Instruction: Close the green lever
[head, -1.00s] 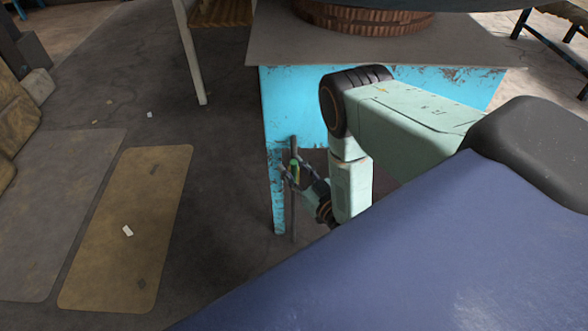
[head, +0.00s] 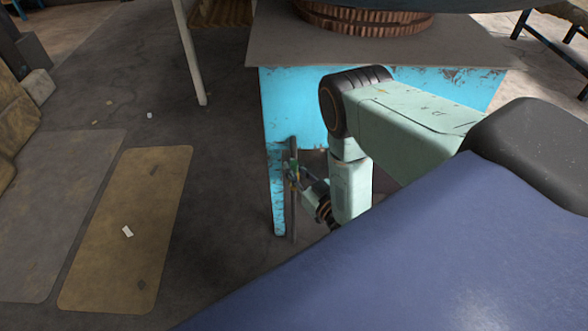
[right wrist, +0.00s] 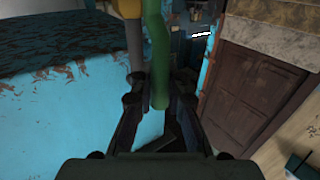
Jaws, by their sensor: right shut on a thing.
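The green lever (right wrist: 157,55) hangs down through the top middle of the right wrist view, its lower end between my fingers. My right gripper (right wrist: 159,108) is shut on the lever, with one dark finger on each side. In the head view my right gripper (head: 295,184) is low beside the turquoise table's leg, next to a thin upright grey pipe (head: 293,222). The lever is small and mostly covered by the fingers there. My left gripper is not in view.
The turquoise table (head: 290,100) with a grey top stands close beside my right arm. A pale post (head: 190,60) stands behind to the left. Flat mats (head: 130,190) lie on the floor at left, with open floor between them and the table.

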